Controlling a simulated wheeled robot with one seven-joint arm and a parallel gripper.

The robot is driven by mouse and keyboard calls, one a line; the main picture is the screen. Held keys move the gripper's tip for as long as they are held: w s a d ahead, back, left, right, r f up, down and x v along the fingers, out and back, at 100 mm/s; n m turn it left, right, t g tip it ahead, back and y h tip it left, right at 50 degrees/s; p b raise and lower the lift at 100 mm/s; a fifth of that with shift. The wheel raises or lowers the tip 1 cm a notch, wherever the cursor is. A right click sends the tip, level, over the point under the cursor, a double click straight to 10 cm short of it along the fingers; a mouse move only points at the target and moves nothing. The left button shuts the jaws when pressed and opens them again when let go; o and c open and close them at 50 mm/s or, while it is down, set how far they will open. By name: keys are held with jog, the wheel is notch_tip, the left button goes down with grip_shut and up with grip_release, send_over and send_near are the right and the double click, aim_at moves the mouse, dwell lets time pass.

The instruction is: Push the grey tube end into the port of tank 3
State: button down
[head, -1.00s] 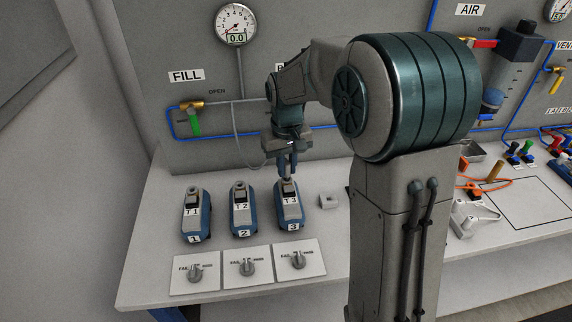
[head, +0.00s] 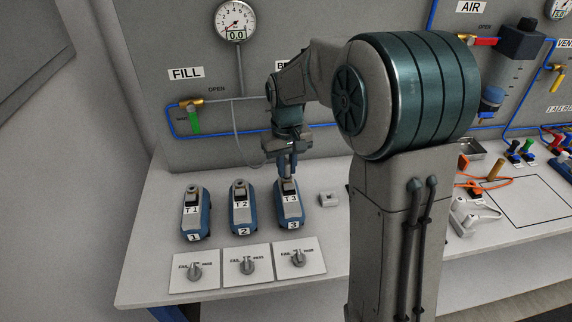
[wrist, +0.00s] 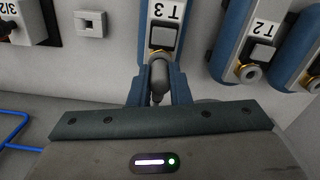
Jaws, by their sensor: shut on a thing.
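Tank 3 (head: 292,211) is the blue-and-white unit labelled T3, rightmost of three in a row on the bench. My gripper (head: 289,173) is over its back end. In the wrist view my gripper (wrist: 158,90) is shut on the grey tube end (wrist: 159,74), which points at the back of tank 3 (wrist: 165,14). A bit of brass from the port (wrist: 151,52) shows at the tip. The tip overlaps the port in this view; I cannot tell how deep it sits, if at all.
Tank 2 (head: 240,211) and tank 1 (head: 193,213) stand to the left, with knob plates (head: 247,266) in front. A small grey block (head: 329,199) lies just right of tank 3. The back panel (head: 330,150) rises close behind my gripper.

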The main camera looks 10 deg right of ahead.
aim_at(287, 163)
jog(key=shift+f, duration=0.4)
dwell(0.6)
jog(key=c, duration=0.9)
grip_release()
jog(key=shift+r, duration=0.1)
jog(key=shift+r+p, duration=2.45)
jog(key=shift+r, duration=1)
